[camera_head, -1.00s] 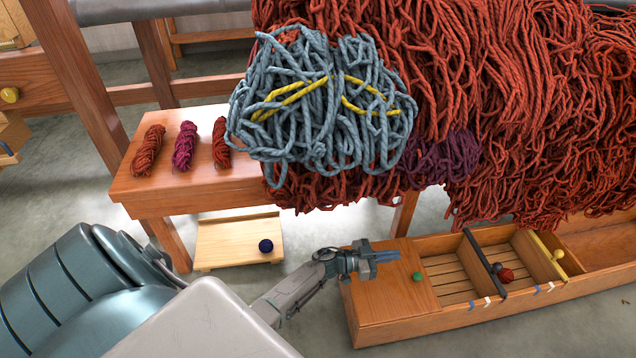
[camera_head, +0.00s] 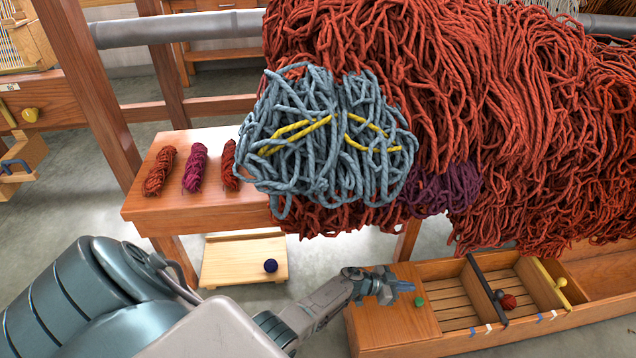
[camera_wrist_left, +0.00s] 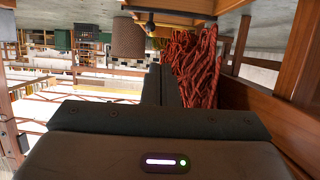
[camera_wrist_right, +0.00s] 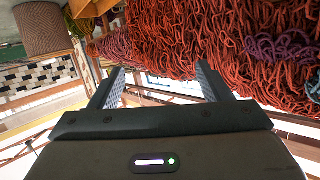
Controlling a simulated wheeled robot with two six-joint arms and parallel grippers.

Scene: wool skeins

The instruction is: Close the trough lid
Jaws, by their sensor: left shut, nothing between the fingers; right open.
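The trough (camera_head: 465,346) is a long wooden box on the floor at the lower right of the head view. Its lid (camera_head: 375,322) is a flat wooden panel with a green knob (camera_head: 419,301) near its right edge. The lid covers the trough's left end; the slatted part to its right is open. My left gripper (camera_head: 403,288) is shut and empty, its tips just behind and left of the knob; I cannot tell whether they touch it. Its shut fingers also show in the left wrist view (camera_wrist_left: 161,72). My right gripper (camera_wrist_right: 158,75) is open and empty in the right wrist view.
A black bar (camera_head: 485,287) and a yellow bar (camera_head: 549,284) cross the trough, with a dark red ball (camera_head: 507,301) between them. Red wool hangs close behind the trough. A wooden bench (camera_head: 200,216) with skeins stands left, above a low board (camera_head: 228,262).

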